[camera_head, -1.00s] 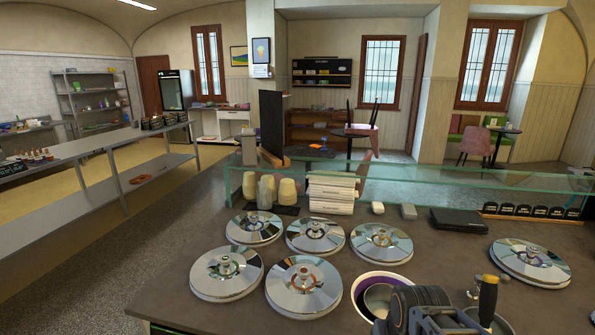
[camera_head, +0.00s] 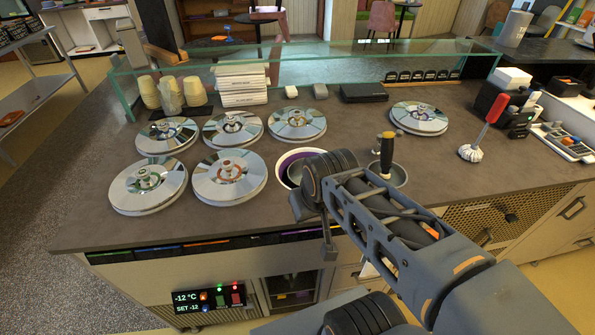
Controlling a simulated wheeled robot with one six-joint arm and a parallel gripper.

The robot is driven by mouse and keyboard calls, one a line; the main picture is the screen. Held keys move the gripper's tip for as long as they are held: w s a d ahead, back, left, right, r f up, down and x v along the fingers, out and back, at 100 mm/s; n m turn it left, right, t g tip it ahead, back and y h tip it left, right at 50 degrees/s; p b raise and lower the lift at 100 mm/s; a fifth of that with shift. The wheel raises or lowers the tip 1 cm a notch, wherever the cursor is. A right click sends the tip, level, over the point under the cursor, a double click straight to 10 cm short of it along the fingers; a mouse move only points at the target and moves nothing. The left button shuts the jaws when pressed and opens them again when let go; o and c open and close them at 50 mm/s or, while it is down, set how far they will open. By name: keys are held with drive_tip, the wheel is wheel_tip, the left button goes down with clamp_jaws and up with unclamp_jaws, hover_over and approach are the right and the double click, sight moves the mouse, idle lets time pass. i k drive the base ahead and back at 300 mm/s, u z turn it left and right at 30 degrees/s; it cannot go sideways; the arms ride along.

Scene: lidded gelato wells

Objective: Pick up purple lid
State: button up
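Several round silver lids sit on the counter, each with a central knob. I see no lid that is clearly purple. The front right lid of the left group (camera_head: 229,175) has an orange-red ring at its knob, and the front left lid (camera_head: 148,184) has a greenish one. Three more lids (camera_head: 166,136) (camera_head: 233,129) (camera_head: 297,123) form the row behind. Another lid (camera_head: 418,118) sits apart to the right. A white-rimmed round tub with a purple inside (camera_head: 287,163) is partly hidden by my arm. My gripper (camera_head: 329,254) hangs before the counter front, away from the lids; its fingers are unclear.
A glass guard (camera_head: 300,62) runs along the back. Cups (camera_head: 171,94), white boxes (camera_head: 240,84) and a black case (camera_head: 364,93) stand behind the lids. A scoop with a yellow-topped handle (camera_head: 386,153) stands right of the tub. A red-handled tool (camera_head: 486,125) is farther right.

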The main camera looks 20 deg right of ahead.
sight(416, 118)
drive_tip(key=z, duration=1.5)
